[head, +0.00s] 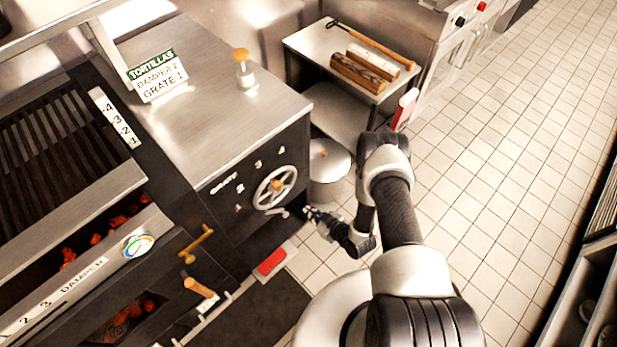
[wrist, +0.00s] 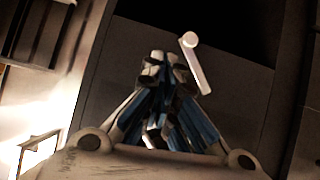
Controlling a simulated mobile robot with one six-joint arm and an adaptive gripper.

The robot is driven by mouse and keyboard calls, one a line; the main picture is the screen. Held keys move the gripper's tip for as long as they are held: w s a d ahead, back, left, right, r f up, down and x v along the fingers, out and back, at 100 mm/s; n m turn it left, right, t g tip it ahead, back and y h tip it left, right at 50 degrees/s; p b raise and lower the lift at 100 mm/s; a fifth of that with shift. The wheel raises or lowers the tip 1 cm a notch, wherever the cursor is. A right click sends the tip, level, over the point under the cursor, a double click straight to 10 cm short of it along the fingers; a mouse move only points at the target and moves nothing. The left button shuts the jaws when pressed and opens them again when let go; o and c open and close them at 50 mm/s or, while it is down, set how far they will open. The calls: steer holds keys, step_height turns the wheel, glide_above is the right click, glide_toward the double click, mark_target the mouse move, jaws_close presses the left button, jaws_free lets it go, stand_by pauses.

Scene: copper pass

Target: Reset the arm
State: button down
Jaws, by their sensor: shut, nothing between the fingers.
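My gripper (head: 311,212) hangs low in front of the grill cabinet's side, just right of and below the spoked handwheel (head: 274,187). In the wrist view my gripper (wrist: 168,62) is shut, its fingertips together with nothing between them. A pale crank handle (wrist: 195,65) shows close to the right of the fingertips; I cannot tell whether they touch. My arm bends down from the right of the head view, over the tiled floor.
A steel pot (head: 328,160) stands behind my gripper. A side table (head: 325,45) holds wooden blocks and a poker. A red pedal (head: 271,262) is at the cabinet's foot. Wooden-handled levers (head: 200,287) stick out at the grill front. Open tiled floor (head: 490,200) lies to the right.

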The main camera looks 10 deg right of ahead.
steer(key=w+d+r+h, duration=0.3)
steer(key=w+d+r, duration=0.2)
steer(key=w+r, duration=0.75)
steer(key=s+d+r+m+g+h, duration=0.1)
steer(key=s+d+r+m+h, duration=0.15)
steer(key=r, duration=1.25)
steer(key=s+d+r+m+g+h, duration=0.1)
steer(key=s+d+r, duration=0.15)
steer(key=r, duration=1.25)
steer(key=s+r+m, duration=0.2)
steer(key=s+r, duration=0.6)
steer(key=r, duration=0.1)
steer(key=s+a+r+m+g, duration=0.1)
steer(key=s+a+r, duration=0.1)
steer(key=s, duration=0.9)
steer(key=s+a+r+m+g, duration=0.1)
steer(key=s+r, duration=0.3)
steer(key=s, duration=0.7)
steer(key=shift+a+r+g, duration=0.15)
steer(key=shift+a+g, duration=0.15)
steer(key=shift+a, duration=0.15)
